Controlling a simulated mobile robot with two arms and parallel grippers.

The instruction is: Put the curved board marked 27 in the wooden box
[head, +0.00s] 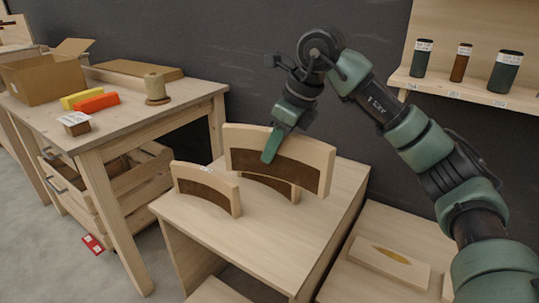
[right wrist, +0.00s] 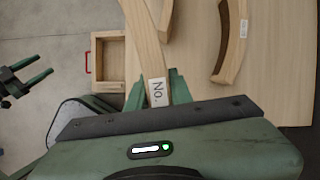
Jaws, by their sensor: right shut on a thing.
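A curved board (head: 250,142) of pale wood with a dark brown face is in my right gripper (head: 270,150), which is shut on its top edge. It seems raised above the small table. In the right wrist view the board (right wrist: 148,40) runs up from between the fingers (right wrist: 157,92); its label reads "No.", the number hidden. A second curved board (head: 207,190) stands at the left, and a third (head: 272,186) is partly hidden behind the held one. A wooden box (right wrist: 108,62) with a red handle lies below. My left gripper (right wrist: 30,82) is open and empty.
The small table (head: 250,245) has clear room in front. A slatted crate (head: 130,178) sits under the left workbench (head: 150,115), which carries a cardboard box (head: 45,80), blocks and a spool. A shelf (head: 465,95) with jars is at upper right.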

